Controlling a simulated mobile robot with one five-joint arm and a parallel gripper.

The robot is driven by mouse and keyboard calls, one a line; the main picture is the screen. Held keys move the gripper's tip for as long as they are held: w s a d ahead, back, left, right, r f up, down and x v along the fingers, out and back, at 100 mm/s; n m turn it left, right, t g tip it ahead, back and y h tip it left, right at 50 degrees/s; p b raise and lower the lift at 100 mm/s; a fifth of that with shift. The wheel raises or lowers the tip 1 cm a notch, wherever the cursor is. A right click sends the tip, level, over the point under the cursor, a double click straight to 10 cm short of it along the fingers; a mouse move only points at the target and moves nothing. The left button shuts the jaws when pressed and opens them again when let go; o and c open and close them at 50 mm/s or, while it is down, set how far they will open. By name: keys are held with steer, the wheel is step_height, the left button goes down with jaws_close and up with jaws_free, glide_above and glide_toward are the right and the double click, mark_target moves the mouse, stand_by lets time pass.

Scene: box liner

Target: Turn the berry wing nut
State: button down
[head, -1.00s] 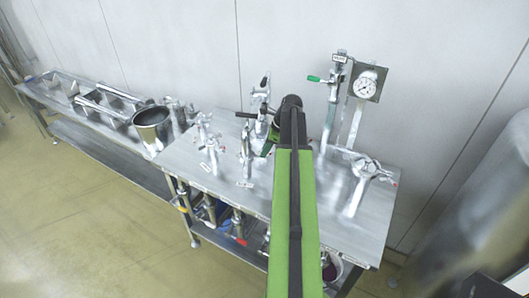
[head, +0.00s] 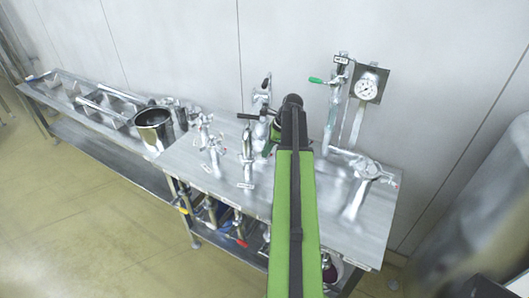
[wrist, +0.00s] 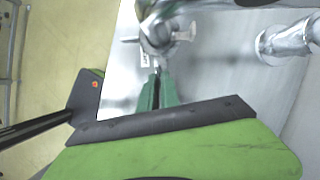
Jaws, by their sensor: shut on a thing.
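My gripper (wrist: 158,88) has green fingers, closed together at the foot of a shiny metal fitting (wrist: 160,28) in the wrist view. The fingertips are on a thin metal piece (wrist: 157,68) below the fitting's round body, which I take for the wing nut. Its berry marking cannot be made out. A pale winged handle (wrist: 185,33) sticks out to the right of the fitting, apart from the fingers. In the head view my gripper (head: 270,138) is mostly hidden by my green arm, among the fittings in the middle of the bench.
The steel bench (head: 325,225) carries several upright fittings. A gauge (head: 367,87) and a green-handled valve (head: 333,85) stand behind on the right. A curved pipe fitting (head: 365,175) is at right. A steel pot (head: 153,125) stands left. A wall closes off the back.

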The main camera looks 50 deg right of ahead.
steer(key=n, duration=0.1)
steer(key=n+g, duration=0.1)
steer(key=n, duration=0.1)
steer(key=n+y, duration=0.1)
steer(key=shift+d, duration=0.3)
steer(key=n+g, duration=0.2)
steer(key=n, duration=0.3)
steer(key=shift+w, duration=0.1)
stand_by(0.4)
steer(key=c, duration=1.6)
jaws_free()
steer(key=shift+r, duration=0.1)
steer(key=shift+a, duration=0.1)
